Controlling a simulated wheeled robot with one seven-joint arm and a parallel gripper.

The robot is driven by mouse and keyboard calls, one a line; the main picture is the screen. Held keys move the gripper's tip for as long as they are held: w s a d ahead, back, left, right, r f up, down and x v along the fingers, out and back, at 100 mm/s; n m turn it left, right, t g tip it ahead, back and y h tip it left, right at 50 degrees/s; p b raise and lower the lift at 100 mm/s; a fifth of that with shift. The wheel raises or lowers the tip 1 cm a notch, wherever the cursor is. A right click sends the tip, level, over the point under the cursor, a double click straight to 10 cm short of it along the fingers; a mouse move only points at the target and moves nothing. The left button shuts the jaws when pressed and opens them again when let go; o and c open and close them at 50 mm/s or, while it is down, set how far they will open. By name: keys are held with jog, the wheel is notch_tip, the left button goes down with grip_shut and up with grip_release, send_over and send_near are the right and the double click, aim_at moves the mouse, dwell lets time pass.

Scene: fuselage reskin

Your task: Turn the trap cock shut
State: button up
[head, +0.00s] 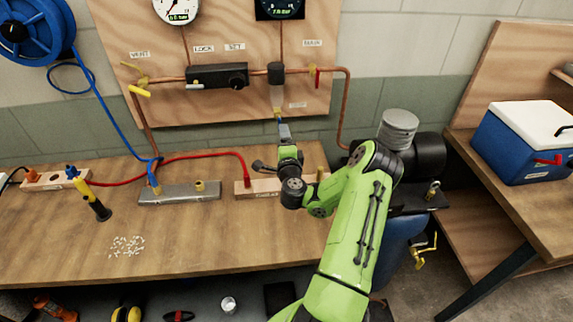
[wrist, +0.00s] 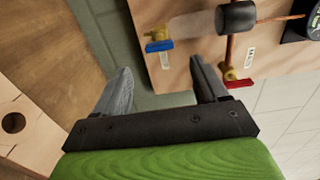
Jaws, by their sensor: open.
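The trap is a clear bowl (head: 277,96) under a dark cap (head: 276,73) on the copper line of the wall board. In the wrist view the clear bowl (wrist: 192,24) lies sideways, with a brass cock (wrist: 156,33) at its end. The cock has a blue handle (wrist: 159,46), which looks roughly in line with the bowl's length.
A red-handled valve (head: 317,77), also in the wrist view (wrist: 238,83), sits right of the trap. A black regulator (head: 217,76) and a yellow-handled vent valve (head: 139,90) are to its left. The bench (head: 190,240) below carries hoses, a manifold and wooden blocks.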

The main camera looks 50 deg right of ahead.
jog(key=b+v, duration=0.7)
jog(key=b, duration=0.1)
dwell(0.4)
